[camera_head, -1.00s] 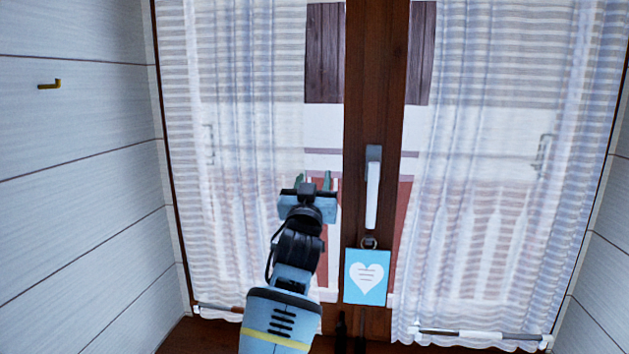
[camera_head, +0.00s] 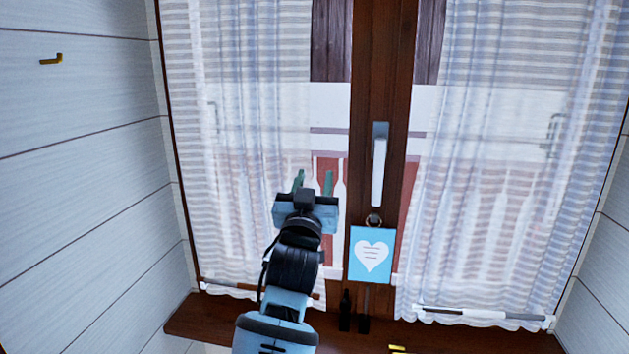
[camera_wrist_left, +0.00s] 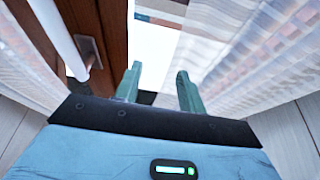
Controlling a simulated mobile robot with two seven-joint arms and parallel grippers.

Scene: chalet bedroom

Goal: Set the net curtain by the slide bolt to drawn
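A sheer white net curtain (camera_head: 240,130) hangs over the left pane, and another (camera_head: 500,130) over the right pane. Bare glass shows between each curtain and the brown middle post. I cannot tell for sure which fitting is the slide bolt; small dark pieces (camera_head: 346,312) stand at the foot of the post. My left gripper (camera_head: 313,182) is in front of the left pane, near that curtain's inner edge. In the left wrist view its green fingers (camera_wrist_left: 158,88) are apart with nothing between them, and the curtain (camera_wrist_left: 245,60) lies to their right. My right gripper is out of view.
The post (camera_head: 385,60) carries a window handle (camera_head: 379,165) and a blue heart card (camera_head: 371,254). A dark wooden sill (camera_head: 220,318) runs below. A brass-coloured hook (camera_head: 52,59) is on the left wall. A small yellow object (camera_head: 397,349) shows at the lower edge.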

